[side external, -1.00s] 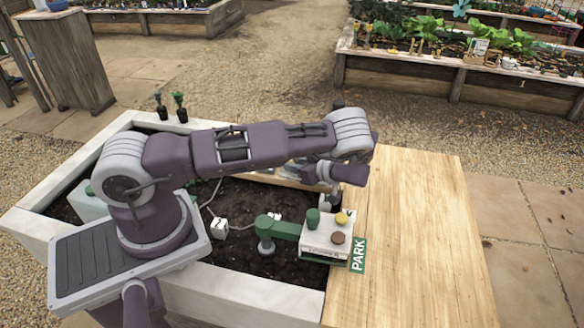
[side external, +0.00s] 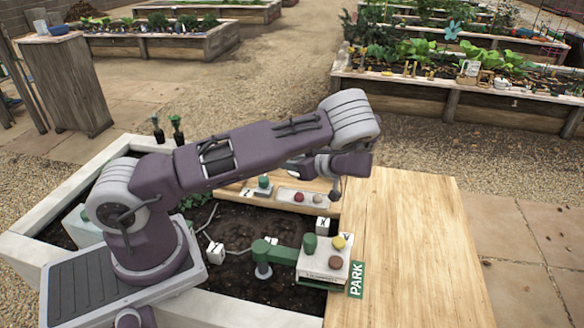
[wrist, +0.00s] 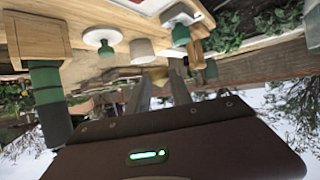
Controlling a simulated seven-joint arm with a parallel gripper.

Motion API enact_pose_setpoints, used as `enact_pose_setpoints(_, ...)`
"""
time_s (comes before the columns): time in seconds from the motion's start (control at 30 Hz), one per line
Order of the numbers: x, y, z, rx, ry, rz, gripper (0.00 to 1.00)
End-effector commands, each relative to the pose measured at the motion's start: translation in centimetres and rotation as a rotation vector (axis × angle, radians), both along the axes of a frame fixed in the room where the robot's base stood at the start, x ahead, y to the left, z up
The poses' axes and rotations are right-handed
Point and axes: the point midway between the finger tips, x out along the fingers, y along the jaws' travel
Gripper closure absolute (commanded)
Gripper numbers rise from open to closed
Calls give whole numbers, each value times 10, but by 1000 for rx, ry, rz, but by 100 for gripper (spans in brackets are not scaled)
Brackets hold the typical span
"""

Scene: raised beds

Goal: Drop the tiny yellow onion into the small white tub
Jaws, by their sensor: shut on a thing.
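A small dull-yellow thing, which looks like the onion (wrist: 158,75), shows between the fingertips of my gripper (wrist: 160,84) in the wrist view. My gripper is shut on it and holds it in the air. In the side view my gripper (side external: 335,188) hangs near the left edge of the wooden board, and the onion cannot be made out there. A small whitish round container, perhaps the white tub (wrist: 142,48), stands just beyond the fingertips in the wrist view. I cannot tell the tub for certain in the side view.
A tray with red and pale items (side external: 302,197) lies behind. White cubes (side external: 215,252) sit on soil. The wooden board (side external: 410,250) is clear.

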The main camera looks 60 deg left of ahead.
Motion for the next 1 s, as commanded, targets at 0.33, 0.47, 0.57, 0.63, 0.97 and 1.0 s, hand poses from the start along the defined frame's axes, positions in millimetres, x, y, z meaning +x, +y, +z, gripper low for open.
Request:
enact_pose_setpoints(0.33,14,73,4,-3,-4,7,100)
enact_pose_setpoints(0.47,17,114,9,-2,-2,4,100)
enact_pose_setpoints(0.57,18,130,9,-1,-2,2,100)
enact_pose_setpoints(0.63,18,134,4,0,0,1,100)
enact_pose_setpoints(0.97,18,133,-41,1,2,0,100)
enact_pose_setpoints(1.0,18,133,-44,1,2,0,100)
